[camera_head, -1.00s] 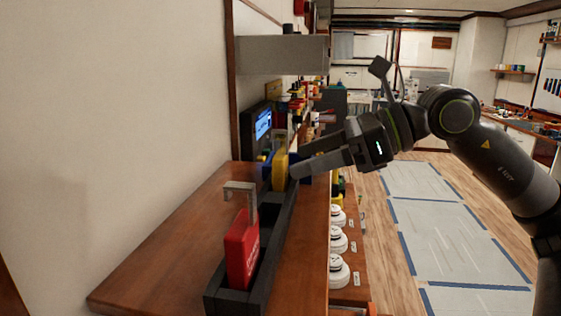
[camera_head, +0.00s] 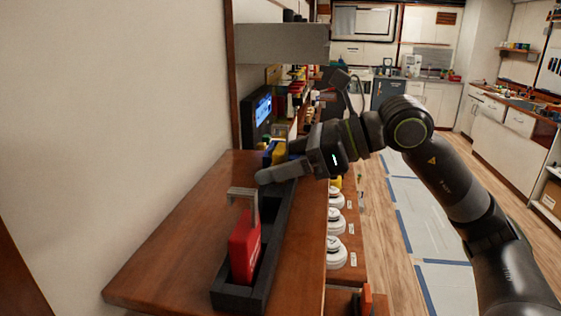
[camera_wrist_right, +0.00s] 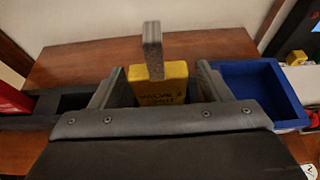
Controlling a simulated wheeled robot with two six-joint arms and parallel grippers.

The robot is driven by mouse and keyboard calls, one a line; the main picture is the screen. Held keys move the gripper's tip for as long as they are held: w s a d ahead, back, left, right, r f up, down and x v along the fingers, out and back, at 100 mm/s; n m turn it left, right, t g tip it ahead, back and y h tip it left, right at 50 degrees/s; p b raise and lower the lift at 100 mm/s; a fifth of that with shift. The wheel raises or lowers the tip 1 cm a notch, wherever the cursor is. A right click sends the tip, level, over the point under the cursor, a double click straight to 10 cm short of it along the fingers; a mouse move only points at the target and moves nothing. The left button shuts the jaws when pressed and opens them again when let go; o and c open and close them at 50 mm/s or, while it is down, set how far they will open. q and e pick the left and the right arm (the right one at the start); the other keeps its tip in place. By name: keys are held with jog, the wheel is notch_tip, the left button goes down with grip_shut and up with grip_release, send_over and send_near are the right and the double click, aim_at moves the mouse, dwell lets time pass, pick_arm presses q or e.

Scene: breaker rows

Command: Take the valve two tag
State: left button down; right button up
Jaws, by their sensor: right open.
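The yellow tag (camera_wrist_right: 176,73), marked with "VALVE 2" lettering, stands upright with a grey shackle on top in the right wrist view. My right gripper (camera_wrist_right: 156,90) is open, with one finger on each side of the tag and a gap visible at each side. A red tag (camera_head: 243,247) with a grey shackle stands in the near end of the black rack (camera_head: 232,294). My left gripper is not in view.
A blue open bin (camera_wrist_right: 289,119) lies just right of the tag in the wrist view. The rack sits on a wooden shelf (camera_head: 165,260) against the wall. A grey overhead box (camera_head: 282,44) hangs above. White round devices (camera_head: 336,253) line the lower right.

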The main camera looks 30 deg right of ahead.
jog(key=c, duration=1.1)
jog(key=shift+o, duration=0.2)
jog(key=shift+r, duration=0.1)
